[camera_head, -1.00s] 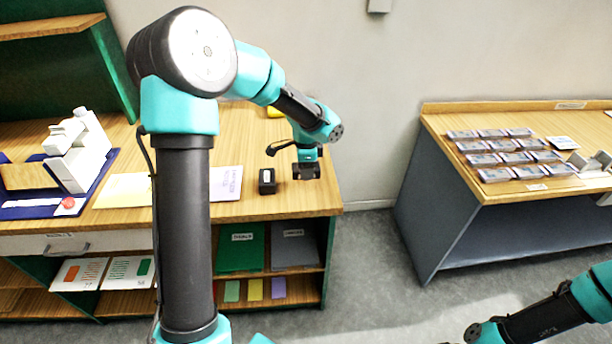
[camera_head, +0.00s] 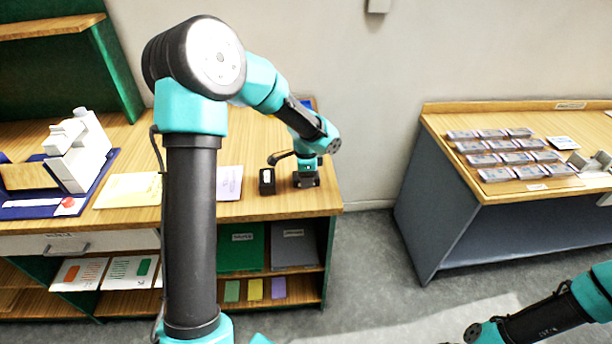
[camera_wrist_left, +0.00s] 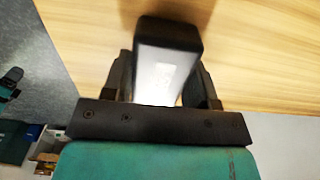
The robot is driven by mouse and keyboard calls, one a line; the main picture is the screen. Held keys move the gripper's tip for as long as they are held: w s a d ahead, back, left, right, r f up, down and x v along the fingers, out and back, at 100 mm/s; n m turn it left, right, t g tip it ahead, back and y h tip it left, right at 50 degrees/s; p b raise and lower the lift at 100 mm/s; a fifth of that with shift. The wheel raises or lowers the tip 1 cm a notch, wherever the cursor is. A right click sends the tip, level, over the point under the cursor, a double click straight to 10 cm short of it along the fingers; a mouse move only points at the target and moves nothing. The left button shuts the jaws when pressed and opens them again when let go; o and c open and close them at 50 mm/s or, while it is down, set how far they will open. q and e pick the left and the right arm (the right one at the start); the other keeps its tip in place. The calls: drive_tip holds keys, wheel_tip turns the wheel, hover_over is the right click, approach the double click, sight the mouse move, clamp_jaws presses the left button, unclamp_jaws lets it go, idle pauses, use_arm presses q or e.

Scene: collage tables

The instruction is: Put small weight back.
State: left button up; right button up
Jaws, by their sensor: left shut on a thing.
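My left gripper (camera_head: 306,181) is low over the right end of the wooden desk in the head view. In the left wrist view, it is shut on a black block-shaped weight (camera_wrist_left: 168,38) with a pale, shiny face. The weight sits between the two dark fingers, with wood behind it. In the head view, the held weight cannot be made out clearly at the gripper. A second small black block (camera_head: 267,187) with a white top patch stands on the desk just left of the gripper.
The desk (camera_head: 290,204) holds a white paper (camera_head: 229,183), a yellowish sheet (camera_head: 128,190) and a blue tray (camera_head: 22,212) with a white device (camera_head: 82,155). Shelves with folders (camera_head: 240,247) lie below. Another table (camera_head: 455,178) with several cards stands right, across an open floor gap.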

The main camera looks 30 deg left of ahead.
use_arm(q)
drive_tip(key=shift+f, duration=0.1)
drive_tip(key=o, duration=1.3)
drive_tip(key=shift+c, duration=0.2)
wheel_tip(320, 180, up, 12)
